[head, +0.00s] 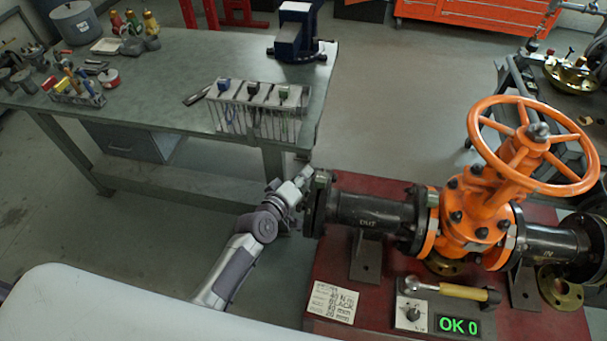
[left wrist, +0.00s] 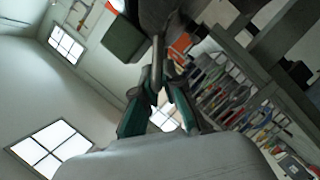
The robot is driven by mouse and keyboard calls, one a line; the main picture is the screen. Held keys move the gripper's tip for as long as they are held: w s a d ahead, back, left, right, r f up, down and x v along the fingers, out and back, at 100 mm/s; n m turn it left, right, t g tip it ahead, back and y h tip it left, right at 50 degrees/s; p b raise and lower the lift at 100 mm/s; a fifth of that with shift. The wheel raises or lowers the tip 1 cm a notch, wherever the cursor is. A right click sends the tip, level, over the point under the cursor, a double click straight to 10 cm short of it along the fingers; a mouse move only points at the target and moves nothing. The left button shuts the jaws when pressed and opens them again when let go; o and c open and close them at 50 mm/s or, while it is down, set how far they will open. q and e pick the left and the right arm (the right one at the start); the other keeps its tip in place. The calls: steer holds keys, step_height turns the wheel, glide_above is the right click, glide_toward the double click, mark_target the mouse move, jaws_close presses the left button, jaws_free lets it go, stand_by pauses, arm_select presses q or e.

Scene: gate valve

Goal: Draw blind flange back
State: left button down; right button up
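The blind flange (head: 317,204) is a dark disc at the left end of the black pipe marked OUT (head: 368,212), by the orange gate valve (head: 480,205). I see no clear gap between flange and pipe end. My left gripper (head: 303,178) is at the flange's left side. In the left wrist view a grey bar (left wrist: 158,62) comes down from a dark rounded body, and the teal-padded fingers of my left gripper (left wrist: 157,92) close around its end. The flange's far side and bolts are hard to make out. My right gripper is not in view.
The red stand (head: 330,258) carries the valve, a yellow-handled tool (head: 450,291), a written card and a display reading OK 0. A green workbench (head: 180,85) with a tool rack (head: 258,105) stands behind my left arm. Open floor lies left of the stand.

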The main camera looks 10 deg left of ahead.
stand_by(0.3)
arm_select(q)
steer(key=shift+a, duration=0.5)
steer(key=c, duration=1.3)
jaws_free()
steer(key=shift+a, duration=0.15)
steer(key=v, duration=1.2)
steer(key=shift+f, duration=0.1)
